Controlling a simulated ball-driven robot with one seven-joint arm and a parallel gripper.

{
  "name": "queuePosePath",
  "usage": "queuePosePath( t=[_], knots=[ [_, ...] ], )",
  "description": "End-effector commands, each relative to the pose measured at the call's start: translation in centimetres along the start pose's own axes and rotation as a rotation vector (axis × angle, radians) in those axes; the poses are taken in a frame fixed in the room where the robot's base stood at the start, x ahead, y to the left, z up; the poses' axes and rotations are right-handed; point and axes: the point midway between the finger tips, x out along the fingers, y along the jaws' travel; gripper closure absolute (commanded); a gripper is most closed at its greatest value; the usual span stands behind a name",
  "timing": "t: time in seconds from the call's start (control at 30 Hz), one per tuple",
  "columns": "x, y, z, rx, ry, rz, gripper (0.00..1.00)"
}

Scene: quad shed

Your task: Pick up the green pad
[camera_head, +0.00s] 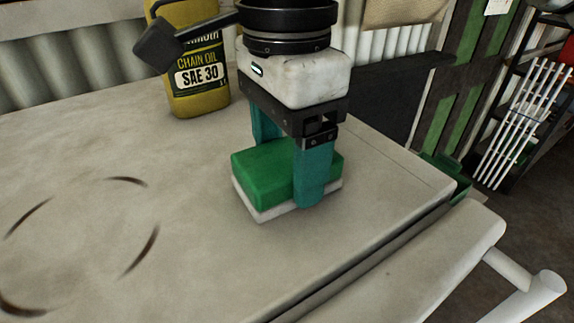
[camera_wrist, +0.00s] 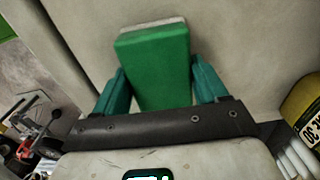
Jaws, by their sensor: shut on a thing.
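The green pad (camera_head: 265,172) is a block with a green top and a pale underside, on the worn pale worktop (camera_head: 130,160) in the head view. My gripper (camera_head: 291,175) comes down over it with one teal finger on each side. The fingers are shut on the pad's sides. In the wrist view, the pad (camera_wrist: 153,62) lies between the two fingers of my gripper (camera_wrist: 160,88), its far end reaching past the fingertips. I cannot tell whether the pad's underside touches the worktop. Part of the pad is hidden behind the near finger in the head view.
A yellow chain oil bottle (camera_head: 198,85) stands behind my gripper at the left. Dark ring marks lie on the clear left part of the worktop. A pale rail (camera_head: 430,255) runs along the near right edge. A rack of rods (camera_head: 525,120) stands at the far right.

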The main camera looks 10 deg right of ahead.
Motion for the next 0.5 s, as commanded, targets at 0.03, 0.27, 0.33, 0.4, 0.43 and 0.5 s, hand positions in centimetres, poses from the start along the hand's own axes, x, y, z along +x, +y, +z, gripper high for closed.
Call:
queuePosePath(
  t=[0.03,0.27,0.33,0.4,0.43,0.5],
  knots=[
    [0.0,0.0,0.0,0.000,0.000,0.000,0.60],
    [-0.8,0.0,0.0,0.000,0.000,-0.001,0.60],
    [-1.6,0.0,0.0,0.000,0.000,-0.001,0.60],
    [-2.8,0.0,0.0,0.001,0.000,-0.002,0.60],
    [-3.3,-0.1,0.0,0.001,0.000,-0.002,0.60],
    [-4.7,0.4,0.6,-0.004,0.002,-0.003,0.60]
  ],
)
